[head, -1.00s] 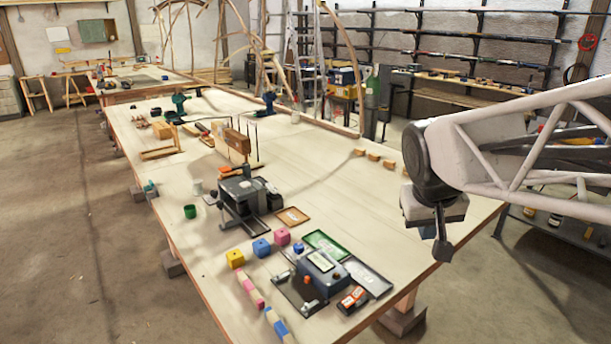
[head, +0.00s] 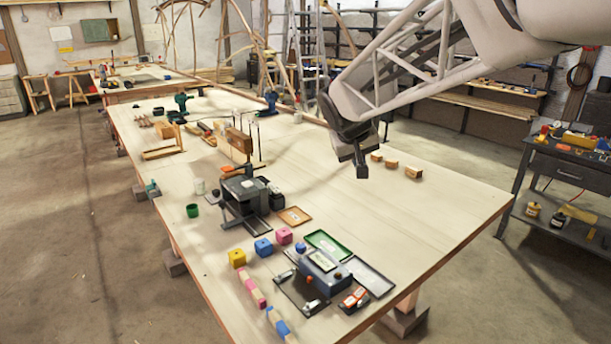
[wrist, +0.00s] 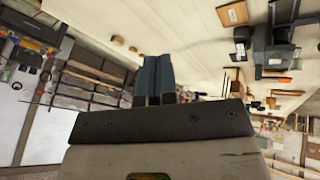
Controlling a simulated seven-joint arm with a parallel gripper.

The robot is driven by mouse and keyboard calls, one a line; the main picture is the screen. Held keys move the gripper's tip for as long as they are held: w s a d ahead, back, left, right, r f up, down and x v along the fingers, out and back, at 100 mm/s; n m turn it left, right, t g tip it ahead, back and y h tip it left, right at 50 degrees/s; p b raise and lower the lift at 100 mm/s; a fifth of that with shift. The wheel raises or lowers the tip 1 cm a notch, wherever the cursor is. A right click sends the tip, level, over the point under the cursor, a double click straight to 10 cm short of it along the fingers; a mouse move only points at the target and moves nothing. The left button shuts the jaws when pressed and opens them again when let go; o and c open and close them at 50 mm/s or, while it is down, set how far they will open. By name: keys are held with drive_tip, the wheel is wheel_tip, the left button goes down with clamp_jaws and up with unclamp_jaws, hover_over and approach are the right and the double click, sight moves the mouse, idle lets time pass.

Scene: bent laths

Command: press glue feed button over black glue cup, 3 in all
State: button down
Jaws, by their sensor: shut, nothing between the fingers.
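My gripper (head: 361,172) hangs above the right part of the long table, pointing down, shut and empty. In the wrist view its two blue-grey fingers (wrist: 153,78) are together with nothing between them. A grey and black machine (head: 243,192) stands on the table to the left of my gripper; it also shows in the wrist view (wrist: 275,48). A small dark cup-like thing (head: 277,202) stands at its right side and may be the black glue cup. I cannot make out the glue feed button for certain. My gripper is apart from all of these.
A blue-grey device (head: 324,272) sits at the near end among trays. Yellow (head: 237,258), blue (head: 263,248) and pink (head: 284,236) blocks stand beside it. A green cup (head: 192,210) is left of the machine. The table's right side is clear.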

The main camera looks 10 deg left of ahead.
drive_tip(key=w+a+f+n+t, duration=0.2)
drive_tip(key=w+a+f, duration=0.1)
drive_tip(key=w+a, duration=1.3)
drive_tip(key=n+t+y, duration=0.2)
drive_tip(key=n, duration=0.1)
hover_over(246, 183)
drive_tip(key=shift+a+f, duration=0.1)
drive_tip(key=shift+f, duration=2.6)
drive_tip(key=shift+f, duration=0.15)
drive_tip(key=shift+f, duration=4.2)
drive_tip(key=shift+f, duration=0.15)
drive_tip(key=shift+f, duration=0.3)
